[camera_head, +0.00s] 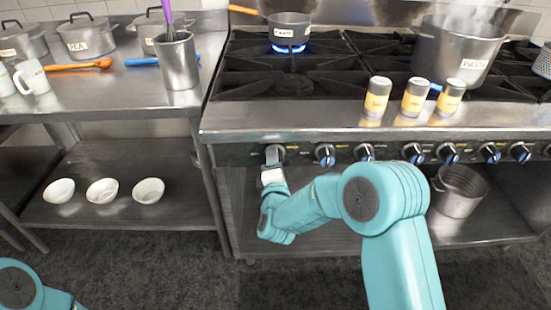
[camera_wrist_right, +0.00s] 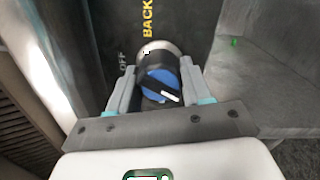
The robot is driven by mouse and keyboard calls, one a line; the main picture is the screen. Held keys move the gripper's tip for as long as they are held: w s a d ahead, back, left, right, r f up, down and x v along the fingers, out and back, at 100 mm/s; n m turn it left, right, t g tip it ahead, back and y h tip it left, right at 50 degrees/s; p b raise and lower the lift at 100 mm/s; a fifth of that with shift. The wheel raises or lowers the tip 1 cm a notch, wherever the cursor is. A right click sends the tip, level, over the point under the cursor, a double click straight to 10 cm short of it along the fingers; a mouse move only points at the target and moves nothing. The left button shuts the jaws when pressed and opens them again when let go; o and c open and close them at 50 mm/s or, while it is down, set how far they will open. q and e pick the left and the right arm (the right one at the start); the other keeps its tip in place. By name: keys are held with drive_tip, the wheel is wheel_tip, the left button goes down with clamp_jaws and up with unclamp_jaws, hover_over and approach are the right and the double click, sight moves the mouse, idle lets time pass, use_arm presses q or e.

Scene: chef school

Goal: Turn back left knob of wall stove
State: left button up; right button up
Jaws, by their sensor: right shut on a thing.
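The wall stove (camera_head: 330,118) has a row of knobs along its front panel. In the right wrist view the back left knob (camera_wrist_right: 160,84) is black with a blue face and a white pointer line angled to the lower right. The fingers of my right gripper (camera_wrist_right: 152,92) are shut on it, one on each side. Yellow "BACK" and grey "OFF" lettering shows beside it. A blue flame (camera_head: 289,47) burns at the back left burner. Only a piece of my left arm shows; its gripper is out of view.
A small pot (camera_head: 289,27) sits over the flame. A large pot (camera_head: 455,50) stands at the back right. Several yellow-labelled shakers (camera_head: 415,97) stand on the stove's front ledge. A steel counter (camera_head: 110,88) adjoins at left. Another pot (camera_head: 459,192) is on the shelf below.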

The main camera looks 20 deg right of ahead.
drive_tip(key=shift+a+r+n, duration=0.15)
drive_tip(key=shift+a+n, duration=0.1)
drive_tip(key=shift+n, duration=0.75)
drive_tip(key=o, duration=1)
drive_tip(key=shift+f, duration=0.2)
drive_tip(key=shift+o, duration=0.2)
drive_tip(key=shift+d, duration=0.1)
drive_tip(key=v, duration=1.6)
drive_tip(key=shift+s, duration=0.15)
